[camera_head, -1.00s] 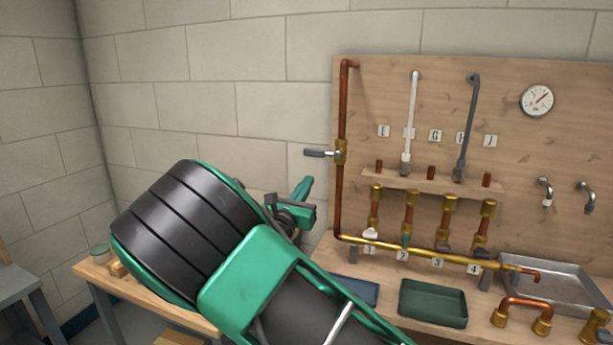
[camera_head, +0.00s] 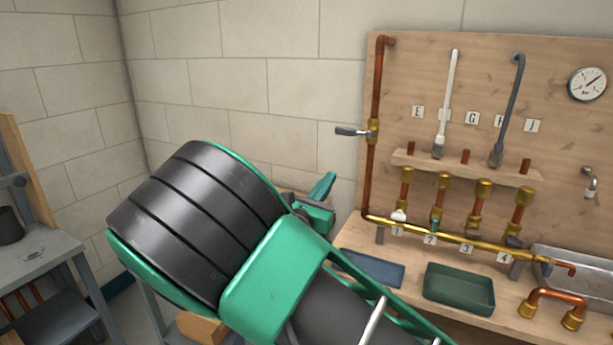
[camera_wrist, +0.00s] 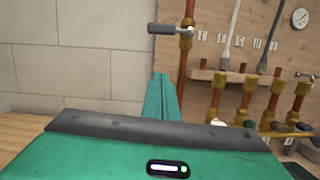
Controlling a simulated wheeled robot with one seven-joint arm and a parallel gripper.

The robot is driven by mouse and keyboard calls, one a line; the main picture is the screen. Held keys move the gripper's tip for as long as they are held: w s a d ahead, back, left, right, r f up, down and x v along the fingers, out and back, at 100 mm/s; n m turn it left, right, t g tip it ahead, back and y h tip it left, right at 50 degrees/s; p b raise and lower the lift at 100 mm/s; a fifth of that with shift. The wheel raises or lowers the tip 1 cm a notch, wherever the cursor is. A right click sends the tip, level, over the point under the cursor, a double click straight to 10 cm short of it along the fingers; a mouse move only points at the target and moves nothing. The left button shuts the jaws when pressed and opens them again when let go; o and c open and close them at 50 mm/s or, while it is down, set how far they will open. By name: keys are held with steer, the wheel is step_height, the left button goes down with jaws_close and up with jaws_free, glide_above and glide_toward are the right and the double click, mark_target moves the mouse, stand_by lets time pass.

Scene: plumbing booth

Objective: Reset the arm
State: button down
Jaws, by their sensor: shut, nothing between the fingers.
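My gripper (camera_head: 325,190) is at the end of my green and black arm, left of the plumbing board (camera_head: 400,75) in the head view. In the wrist view its green fingers (camera_wrist: 160,98) are together, pointing ahead at the wall, with nothing between them. A lever valve (camera_head: 372,131) on the vertical copper pipe is beyond it to the right. It also shows at the top of the wrist view (camera_wrist: 186,30). My arm hides part of the workbench.
A blue tray (camera_head: 372,270) and a green tray (camera_head: 458,290) lie on the bench right of my arm. A brass manifold (camera_head: 450,237) with several valves runs along the board. A metal sink (camera_head: 590,262) is at the right. A grey shelf unit (camera_head: 40,262) stands at the left.

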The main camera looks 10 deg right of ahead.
steer(key=s+d+f+m+g+y, duration=0.2)
steer(key=s+d+f+m+g, duration=0.25)
steer(key=d+f+m, duration=0.35)
steer(key=s+d+f+m+g+y, duration=0.35)
steer(key=d+f+m+g, duration=0.25)
steer(key=d+m, duration=0.3)
steer(key=s+a+r+m+g+y, duration=0.1)
steer(key=s+a+r+m+y, duration=0.3)
steer(key=s, duration=0.4)
steer(key=s+a+r+m+y, duration=0.1)
steer(key=s+r+m+y, duration=0.2)
steer(key=s+m, duration=0.45)
steer(key=s+d+f+m+g, duration=0.1)
steer(key=s+d+m+g, duration=0.1)
steer(key=s+d, duration=0.3)
steer(key=s+d+f+m+g, duration=0.1)
steer(key=s+d+m+g, duration=0.2)
steer(key=s, duration=0.9)
steer(key=d, duration=0.3)
steer(key=shift+s+f+m, duration=0.15)
steer(key=shift+s+m, duration=0.2)
